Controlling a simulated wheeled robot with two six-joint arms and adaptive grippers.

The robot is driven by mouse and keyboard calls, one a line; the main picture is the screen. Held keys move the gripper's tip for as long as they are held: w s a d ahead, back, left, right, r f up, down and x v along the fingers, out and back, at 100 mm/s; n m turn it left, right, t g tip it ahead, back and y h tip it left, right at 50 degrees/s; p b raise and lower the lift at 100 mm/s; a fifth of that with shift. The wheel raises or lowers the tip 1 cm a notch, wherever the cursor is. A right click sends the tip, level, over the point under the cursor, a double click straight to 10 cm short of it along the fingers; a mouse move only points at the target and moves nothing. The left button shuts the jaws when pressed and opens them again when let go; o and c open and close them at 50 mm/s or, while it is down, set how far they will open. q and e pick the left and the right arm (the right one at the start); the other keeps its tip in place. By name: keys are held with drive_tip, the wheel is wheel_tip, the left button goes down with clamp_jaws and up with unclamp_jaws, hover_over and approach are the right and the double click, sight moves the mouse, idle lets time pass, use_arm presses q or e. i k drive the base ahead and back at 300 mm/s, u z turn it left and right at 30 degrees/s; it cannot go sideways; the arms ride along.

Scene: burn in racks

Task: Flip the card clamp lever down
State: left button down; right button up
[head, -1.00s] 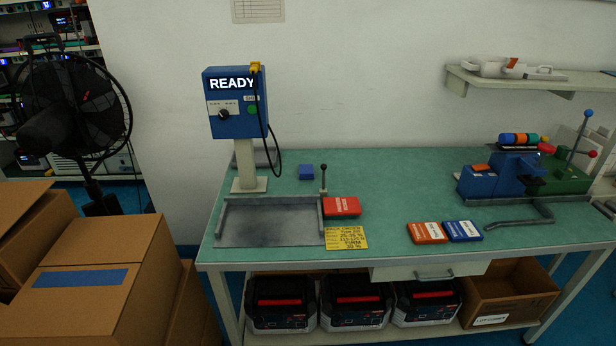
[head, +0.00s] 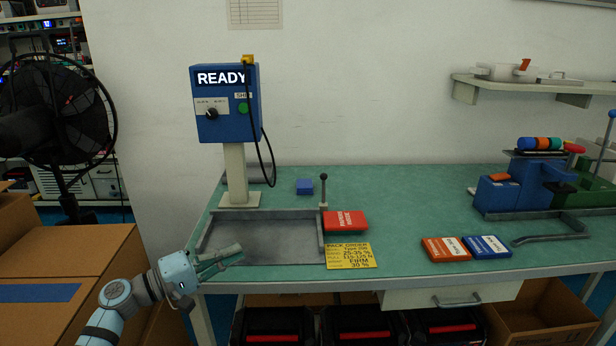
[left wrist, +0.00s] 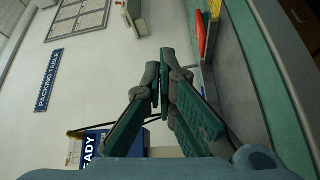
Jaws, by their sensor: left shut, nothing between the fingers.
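The card clamp lever (head: 323,188) is a thin dark upright rod with a round black knob. It stands at the right edge of the grey metal tray (head: 262,230) on the green bench, beside a red card pack (head: 345,221). My left gripper (head: 238,252) is over the tray's front left corner, shut and empty, left of and nearer than the lever. In the left wrist view its fingers (left wrist: 165,52) meet at the tips, with the tray's edge to the right. My right gripper is not in view.
A blue READY box (head: 227,104) on a post stands behind the tray, with a hanging black cable. A yellow order card (head: 349,256), an orange pack (head: 446,248) and a blue pack (head: 487,246) lie right. Cardboard boxes (head: 70,260) stand at left. The bench middle is clear.

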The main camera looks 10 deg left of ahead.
sight(323, 176)
drive_tip(key=i, duration=1.25)
drive_tip(key=z, duration=0.05)
